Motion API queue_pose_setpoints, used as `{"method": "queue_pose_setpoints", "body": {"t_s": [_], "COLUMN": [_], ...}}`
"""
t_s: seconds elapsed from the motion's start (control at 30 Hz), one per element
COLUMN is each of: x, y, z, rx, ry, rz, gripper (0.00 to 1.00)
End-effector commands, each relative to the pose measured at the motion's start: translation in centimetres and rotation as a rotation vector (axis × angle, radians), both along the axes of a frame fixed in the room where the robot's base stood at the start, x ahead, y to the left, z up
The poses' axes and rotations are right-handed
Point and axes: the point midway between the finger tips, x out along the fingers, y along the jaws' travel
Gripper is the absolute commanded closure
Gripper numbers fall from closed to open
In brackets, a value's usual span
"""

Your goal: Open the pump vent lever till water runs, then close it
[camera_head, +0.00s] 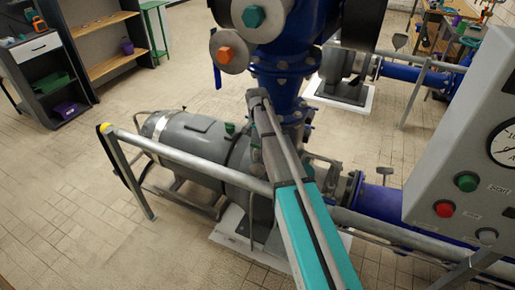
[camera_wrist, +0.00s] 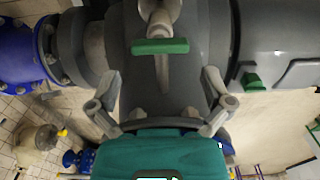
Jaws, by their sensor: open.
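A green T-shaped lever handle (camera_wrist: 160,46) on a grey stem stands at the top of the dark grey pump casing (camera_wrist: 185,85) in the wrist view. It lies crosswise in the picture, centred ahead of my gripper. My gripper (camera_wrist: 161,78) is open, with one finger on each side and nothing between the tips. The handle shows beyond the fingertips, with no visible contact. In the head view my arm covers most of the pump top, so the lever is not clear there. No running water can be made out.
A grey motor (camera_head: 195,140) lies left of the pump; its green fitting (camera_wrist: 254,81) is close to my right finger in the wrist view. A metal rail (camera_head: 190,160) crosses in front. A control box (camera_head: 460,150) stands at right, blue pipes (camera_head: 380,203) behind. The left floor is open.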

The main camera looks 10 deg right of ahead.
Motion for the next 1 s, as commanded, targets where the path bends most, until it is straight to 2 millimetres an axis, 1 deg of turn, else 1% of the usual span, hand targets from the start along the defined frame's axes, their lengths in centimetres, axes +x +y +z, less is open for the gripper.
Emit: {"method": "queue_pose_setpoints", "body": {"t_s": [0.03, 0.1, 0.3, 0.5, 0.7, 1.0], "x": [0.0, 0.0, 0.0, 0.0, 0.0, 0.0], "y": [0.0, 0.0, -0.1, -0.1, -0.1, -0.2], "z": [-0.8, -1.3, -2.8, -3.8, -4.2, -4.1], "rx": [0.000, 0.000, 0.000, 0.000, 0.000, 0.000], "ry": [0.000, 0.000, 0.000, 0.000, 0.000, 0.000], "rz": [0.000, 0.000, -0.001, -0.001, -0.001, -0.002], "gripper": [0.00, 0.00, 0.00, 0.00, 0.00, 0.00]}}
